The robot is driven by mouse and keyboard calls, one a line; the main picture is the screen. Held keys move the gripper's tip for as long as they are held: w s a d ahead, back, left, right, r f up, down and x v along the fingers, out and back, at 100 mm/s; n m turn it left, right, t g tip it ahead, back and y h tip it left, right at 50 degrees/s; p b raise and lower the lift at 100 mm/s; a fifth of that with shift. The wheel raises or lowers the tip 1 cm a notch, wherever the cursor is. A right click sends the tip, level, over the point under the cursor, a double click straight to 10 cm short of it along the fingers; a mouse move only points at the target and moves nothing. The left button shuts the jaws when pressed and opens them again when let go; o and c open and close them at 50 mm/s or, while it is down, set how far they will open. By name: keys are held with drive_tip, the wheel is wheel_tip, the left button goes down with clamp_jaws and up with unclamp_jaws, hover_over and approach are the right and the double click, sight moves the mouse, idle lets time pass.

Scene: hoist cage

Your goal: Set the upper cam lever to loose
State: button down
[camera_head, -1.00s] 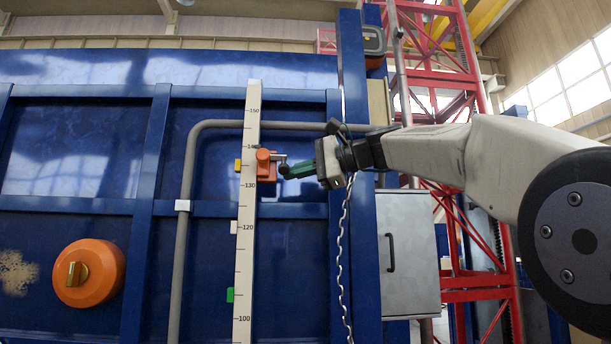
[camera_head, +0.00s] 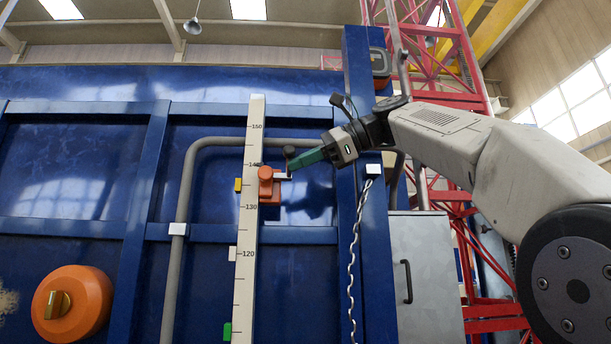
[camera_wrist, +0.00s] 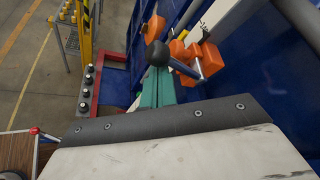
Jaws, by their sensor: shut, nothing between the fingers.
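The orange clamp block (camera_head: 266,183) sits on the white graduated bar, a little below the 140 mark. Its metal lever (camera_head: 284,176) stands out to the right, with a dark round knob (camera_head: 289,152) above it. My gripper (camera_head: 296,163) has green fingers, shut and empty, reaching from the upper right with tips close under the knob. In the wrist view the knob (camera_wrist: 158,52) is just beyond the green fingertips (camera_wrist: 157,74). The lever (camera_wrist: 186,69) runs from it to the orange clamp (camera_wrist: 198,56). Whether knob and fingers touch, I cannot tell.
The white bar (camera_head: 244,287) stands before a blue ribbed panel (camera_head: 95,170). A grey pipe (camera_head: 184,200) runs behind it. A chain (camera_head: 352,260) and grey cabinet (camera_head: 425,275) are at the right. A big orange knob (camera_head: 72,303) is lower left.

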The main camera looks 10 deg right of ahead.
wheel_tip(320, 180, up, 3)
drive_tip(key=shift+f, duration=0.1)
idle(0.6)
drive_tip(key=shift+f, duration=0.1)
drive_tip(key=s+d, duration=0.1)
drive_tip(key=d, duration=0.8)
drive_tip(key=shift+s+d+r, duration=0.2)
drive_tip(key=shift+r, duration=0.15)
idle(0.6)
